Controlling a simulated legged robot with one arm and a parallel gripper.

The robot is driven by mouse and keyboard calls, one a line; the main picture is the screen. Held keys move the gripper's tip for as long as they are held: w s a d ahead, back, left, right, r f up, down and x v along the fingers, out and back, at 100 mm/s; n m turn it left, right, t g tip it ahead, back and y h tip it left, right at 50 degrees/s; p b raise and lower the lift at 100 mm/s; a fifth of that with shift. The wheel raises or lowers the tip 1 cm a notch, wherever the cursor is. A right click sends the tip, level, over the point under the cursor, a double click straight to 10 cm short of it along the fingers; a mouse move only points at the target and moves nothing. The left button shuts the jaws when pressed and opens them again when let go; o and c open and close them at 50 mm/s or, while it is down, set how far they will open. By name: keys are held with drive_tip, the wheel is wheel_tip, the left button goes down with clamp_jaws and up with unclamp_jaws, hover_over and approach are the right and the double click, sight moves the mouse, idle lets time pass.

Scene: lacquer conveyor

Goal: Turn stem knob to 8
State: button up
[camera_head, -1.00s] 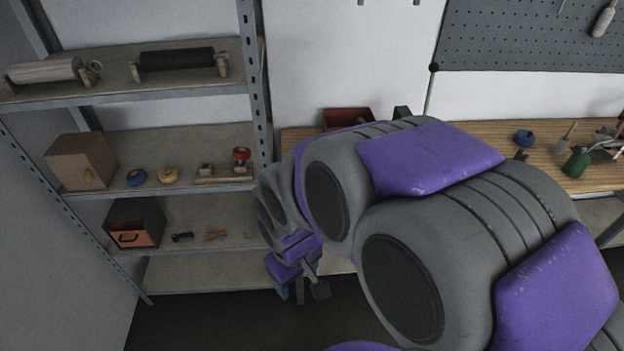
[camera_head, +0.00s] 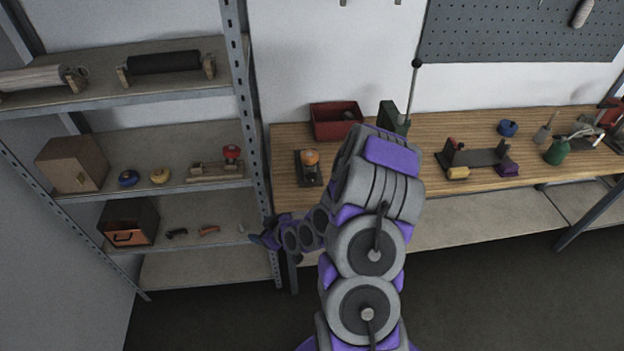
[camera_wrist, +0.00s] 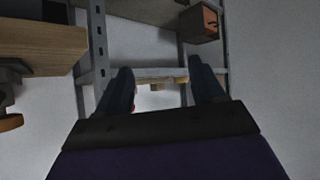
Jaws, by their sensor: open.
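I cannot tell for sure which knob the task names, and no number marks can be read. An orange round knob on a dark base (camera_head: 310,158) stands at the left of the wooden bench. A red knob (camera_head: 231,152) sits on a wooden block on the middle shelf. My gripper (camera_head: 262,238) is in front of the shelf unit's right post, below both knobs, and small in the head view. In the wrist view my gripper (camera_wrist: 163,78) has its two fingers wide apart with nothing held, and shelf parts show beyond them.
The shelf unit's upright post (camera_head: 247,110) stands between the shelves and the wooden bench (camera_head: 450,128). Blue (camera_head: 128,178) and yellow (camera_head: 160,175) discs lie on the shelf.

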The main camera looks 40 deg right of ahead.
drive_tip(key=s+d+m+t+h+p, duration=0.3)
drive_tip(key=s+d+m+t+h, duration=0.35)
drive_tip(key=d+m+h, duration=0.65)
drive_tip(key=n+g+y+b, duration=0.1)
drive_tip(key=n+g+b, duration=0.15)
drive_tip(key=b, duration=0.75)
approach(312, 179)
drive_tip(key=shift+n+t, duration=0.25)
drive_tip(key=shift+t, duration=0.15)
drive_tip(key=shift+f+b+x, duration=0.15)
drive_tip(key=shift+b+x, duration=0.75)
drive_tip(key=shift+x, duration=1.4)
drive_tip(key=shift+f+b+x, duration=0.2)
drive_tip(key=shift+b+x, duration=0.7)
drive_tip(key=shift+x, duration=1.35)
drive_tip(key=shift+d, duration=0.1)
drive_tip(key=c, duration=1)
